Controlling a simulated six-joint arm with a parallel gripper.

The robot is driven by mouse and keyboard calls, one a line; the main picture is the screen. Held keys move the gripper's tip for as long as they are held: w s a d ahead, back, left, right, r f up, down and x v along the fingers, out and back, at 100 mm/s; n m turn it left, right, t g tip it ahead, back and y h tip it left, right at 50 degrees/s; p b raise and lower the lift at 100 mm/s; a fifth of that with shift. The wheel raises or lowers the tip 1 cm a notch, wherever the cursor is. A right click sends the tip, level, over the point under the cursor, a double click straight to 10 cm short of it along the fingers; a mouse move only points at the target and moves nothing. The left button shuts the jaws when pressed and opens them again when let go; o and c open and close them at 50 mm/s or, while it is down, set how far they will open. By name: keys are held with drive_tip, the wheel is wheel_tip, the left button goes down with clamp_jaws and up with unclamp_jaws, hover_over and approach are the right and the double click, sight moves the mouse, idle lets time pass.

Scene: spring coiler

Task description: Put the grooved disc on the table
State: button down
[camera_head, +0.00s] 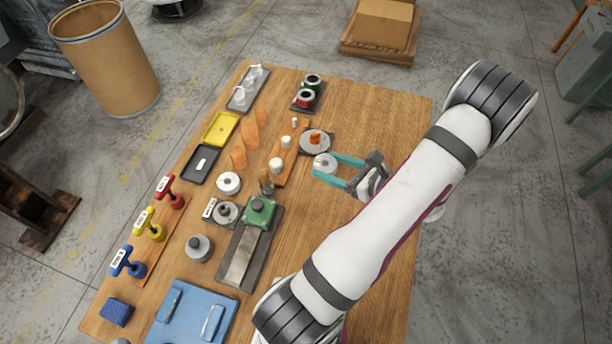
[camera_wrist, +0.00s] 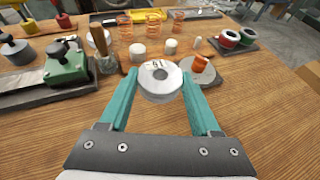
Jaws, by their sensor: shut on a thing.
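The grooved disc (camera_wrist: 160,82) is a pale grey round piece with a centre hole and a dark mark on its top face. My gripper (camera_wrist: 161,86) is shut on it, with a teal finger against each side. In the head view the disc (camera_head: 325,163) is between the fingertips of my gripper (camera_head: 324,165), over the wooden table (camera_head: 370,110). The disc looks roughly level. Its height above the table is hard to tell, and the fingers hide parts of its sides.
A grey round plate with an orange piece (camera_head: 315,139) stands close beyond the disc. A wooden strip with white knobs (camera_head: 276,165) lies to the left. A green block on a dark base (camera_head: 259,212) is nearer. Bare table lies to the right and below my gripper.

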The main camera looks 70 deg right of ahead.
hover_over(313, 178)
wheel_tip(313, 178, down, 3)
drive_tip(key=shift+f, duration=1.9)
drive_tip(key=shift+c, duration=0.5)
unclamp_jaws()
drive_tip(key=shift+f, duration=0.1)
